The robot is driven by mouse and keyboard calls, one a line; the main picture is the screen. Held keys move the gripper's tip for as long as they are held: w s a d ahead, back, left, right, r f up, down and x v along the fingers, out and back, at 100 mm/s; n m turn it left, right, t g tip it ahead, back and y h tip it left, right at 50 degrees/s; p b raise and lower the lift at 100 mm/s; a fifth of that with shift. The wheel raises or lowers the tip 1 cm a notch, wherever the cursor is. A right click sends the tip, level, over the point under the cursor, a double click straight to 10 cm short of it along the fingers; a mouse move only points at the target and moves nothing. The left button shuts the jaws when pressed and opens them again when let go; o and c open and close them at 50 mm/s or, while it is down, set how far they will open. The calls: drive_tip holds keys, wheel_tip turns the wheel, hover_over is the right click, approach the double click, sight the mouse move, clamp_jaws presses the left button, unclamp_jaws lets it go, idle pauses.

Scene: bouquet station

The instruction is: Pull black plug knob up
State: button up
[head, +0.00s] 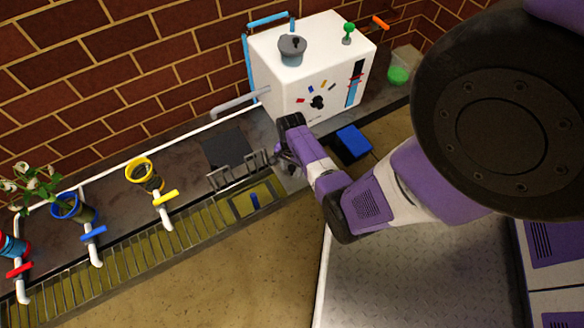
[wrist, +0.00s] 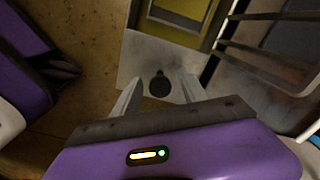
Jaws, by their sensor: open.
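The black plug knob (wrist: 159,86) is a small, dark, round piece with a little nub on a light grey metal plate (wrist: 141,54), seen in the wrist view. My gripper (wrist: 163,84) is open, with its two pale fingers on either side of the knob in that view. I cannot tell whether the fingers touch the knob or how far above the plate they are. In the head view my gripper (head: 284,163) is low beside the wire rack, and the knob is hidden behind it.
A wire rack (head: 239,172) stands close by. Yellow (head: 139,171) and blue (head: 66,206) funnels with valves are to the left.

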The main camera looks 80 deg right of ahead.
sight(292, 167)
drive_tip(key=c, duration=1)
drive_tip(key=shift+c, duration=0.2)
drive_tip(key=shift+r, duration=0.25)
drive_tip(key=shift+r+p, duration=0.35)
drive_tip(key=shift+p, duration=0.25)
drive_tip(key=shift+r+p, duration=1.15)
drive_tip(key=shift+p, duration=0.1)
drive_tip(key=o, duration=1)
drive_tip(key=shift+f, duration=0.15)
drive_tip(key=shift+o, duration=0.2)
